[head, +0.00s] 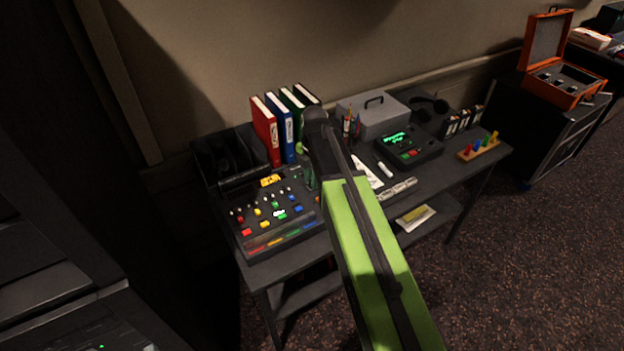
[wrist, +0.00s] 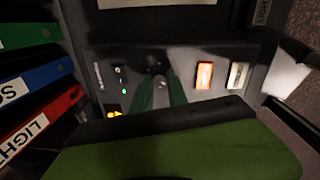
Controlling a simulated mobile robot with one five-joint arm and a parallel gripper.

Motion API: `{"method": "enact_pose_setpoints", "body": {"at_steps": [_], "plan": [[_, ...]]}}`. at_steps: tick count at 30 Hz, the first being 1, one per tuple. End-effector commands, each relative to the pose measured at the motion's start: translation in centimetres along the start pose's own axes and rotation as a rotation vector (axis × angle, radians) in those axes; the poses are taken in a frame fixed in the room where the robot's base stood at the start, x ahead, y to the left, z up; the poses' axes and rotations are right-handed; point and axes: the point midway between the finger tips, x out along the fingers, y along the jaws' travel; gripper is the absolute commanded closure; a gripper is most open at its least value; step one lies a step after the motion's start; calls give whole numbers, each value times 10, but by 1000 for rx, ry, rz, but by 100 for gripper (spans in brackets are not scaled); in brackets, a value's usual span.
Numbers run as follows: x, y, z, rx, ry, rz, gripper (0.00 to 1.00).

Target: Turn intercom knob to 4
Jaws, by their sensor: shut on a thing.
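My gripper (wrist: 160,94) has dark green fingers pointing at a grey panel (wrist: 218,62) in the wrist view. The fingers are shut on a small dark knob, the intercom knob (wrist: 158,80), which shows only in part between them. Its pointer and any number scale are hidden or too dark to read. In the head view my gripper (head: 309,178) is low at the right end of the mixing console (head: 262,240), partly behind my green arm. The knob is hidden there.
Red, blue and green binders (head: 266,132) stand close behind my gripper. A grey box (head: 373,114) and a dark device with a green display (head: 408,146) are to the right. An orange button (wrist: 204,75) and a pale switch (wrist: 238,75) sit right of the knob.

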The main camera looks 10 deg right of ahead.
Motion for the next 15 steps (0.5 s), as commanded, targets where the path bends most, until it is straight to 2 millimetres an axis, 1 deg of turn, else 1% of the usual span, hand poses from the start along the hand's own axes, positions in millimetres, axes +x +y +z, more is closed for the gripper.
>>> {"method": "enact_pose_setpoints", "body": {"at_steps": [10, 15], "plan": [[0, -1, 0, 11, -1, -1, 100], [0, -1, 0, 62, -4, -1, 100]]}}
